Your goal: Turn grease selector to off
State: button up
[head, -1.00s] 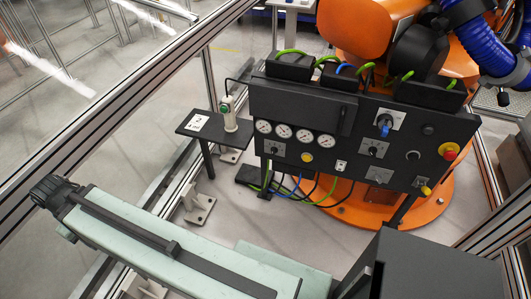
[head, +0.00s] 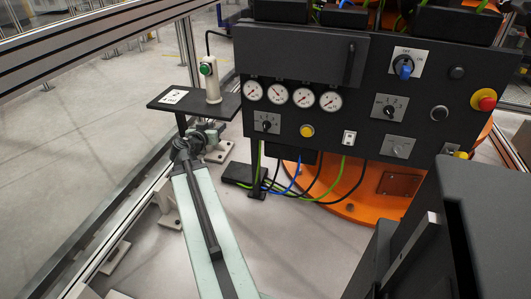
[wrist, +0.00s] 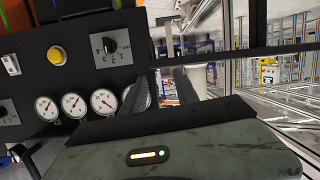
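The black control panel (head: 300,65) carries several selectors, and no label reading grease is legible. A black-knobbed selector on a grey plate (head: 267,123) sits at lower left below the gauges. It also shows, upside down, in the wrist view (wrist: 110,45), with numbers round its knob. A second black-knobbed selector (head: 389,108) is right of the gauges. A blue-knobbed selector (head: 404,66) is above that one. My gripper (head: 194,143) is left of and below the panel's lower left corner, apart from the selectors.
A small black shelf (head: 195,102) with a green-button post (head: 210,80) stands just above my gripper. A yellow button (head: 307,131), a red emergency stop (head: 484,100) and gauges (head: 303,97) are on the panel. Cables hang below it. An orange robot base (head: 370,190) is behind.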

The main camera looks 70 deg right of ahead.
aim_at(264, 125)
jog(key=s+d+f+m+h+b, duration=0.25)
jog(key=s+d+f+b, duration=0.55)
jog(key=s+d+b, duration=0.4)
jog(key=shift+n+h, duration=0.35)
jog(key=shift+n, duration=0.2)
jog(key=d, duration=0.2)
jog(key=d+p, duration=0.1)
jog(key=d, duration=0.3)
jog(key=shift+s+d+p, duration=0.1)
jog(key=shift+s+p, duration=0.25)
jog(key=shift+p, duration=0.05)
grip_shut()
jog(key=shift+d+r, duration=0.1)
jog(key=shift+d, duration=0.05)
jog(key=shift+a, duration=0.2)
